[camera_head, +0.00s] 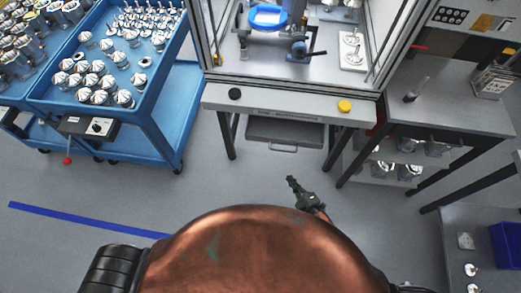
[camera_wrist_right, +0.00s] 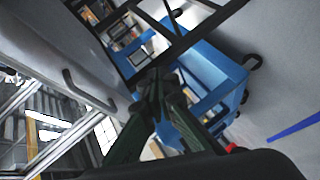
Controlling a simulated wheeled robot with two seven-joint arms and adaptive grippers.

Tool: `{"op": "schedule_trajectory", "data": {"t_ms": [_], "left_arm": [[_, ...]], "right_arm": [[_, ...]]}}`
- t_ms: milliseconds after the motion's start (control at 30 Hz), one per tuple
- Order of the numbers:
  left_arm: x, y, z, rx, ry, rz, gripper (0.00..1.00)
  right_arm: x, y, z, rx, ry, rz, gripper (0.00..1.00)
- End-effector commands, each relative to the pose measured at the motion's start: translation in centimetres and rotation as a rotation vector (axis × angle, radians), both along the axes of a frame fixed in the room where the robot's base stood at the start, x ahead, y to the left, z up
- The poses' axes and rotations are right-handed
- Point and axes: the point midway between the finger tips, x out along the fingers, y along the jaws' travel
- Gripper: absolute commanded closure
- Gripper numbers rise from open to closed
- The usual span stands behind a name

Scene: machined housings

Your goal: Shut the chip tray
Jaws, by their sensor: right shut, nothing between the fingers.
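The chip tray (camera_head: 262,130) is a grey, shallow drawer under the front of the machine. It sticks out toward me, and its handle (camera_head: 283,149) is at its front edge. In the right wrist view a grey panel with a dark bar handle (camera_wrist_right: 86,92) fills the left side; it looks like the tray front (camera_wrist_right: 48,42). My right gripper (camera_head: 291,181) is shut and empty, in front of and below the handle in the head view, apart from it. Its fingers (camera_wrist_right: 160,76) meet to the right of the handle in the wrist view. My left gripper is out of view.
The machine (camera_head: 290,98) stands on dark legs above the tray. A blue cart (camera_head: 150,110) with metal parts is at the left, and a grey bench (camera_head: 440,115) with shelves is at the right. The floor (camera_head: 225,180) before the tray is clear.

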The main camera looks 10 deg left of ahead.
Motion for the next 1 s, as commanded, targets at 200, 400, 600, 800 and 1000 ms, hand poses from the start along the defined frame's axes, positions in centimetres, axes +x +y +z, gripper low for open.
{"op": "schedule_trajectory", "data": {"t_ms": [200,400,600,800,1000], "left_arm": [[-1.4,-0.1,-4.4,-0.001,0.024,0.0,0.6],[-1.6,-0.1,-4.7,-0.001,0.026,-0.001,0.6],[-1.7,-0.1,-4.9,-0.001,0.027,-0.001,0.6],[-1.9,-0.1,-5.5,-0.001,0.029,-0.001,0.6],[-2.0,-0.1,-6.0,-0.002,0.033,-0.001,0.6]], "right_arm": [[-0.3,7.8,8.0,-0.06,-0.368,0.205,1.0],[-0.4,9.7,10.6,-0.073,-0.458,0.242,1.0],[1.7,11.8,10.7,-0.071,-0.456,0.241,1.0],[4.7,14.8,10.6,-0.071,-0.454,0.24,1.0],[7.7,16.4,10.4,-0.075,-0.453,0.24,1.0]]}}
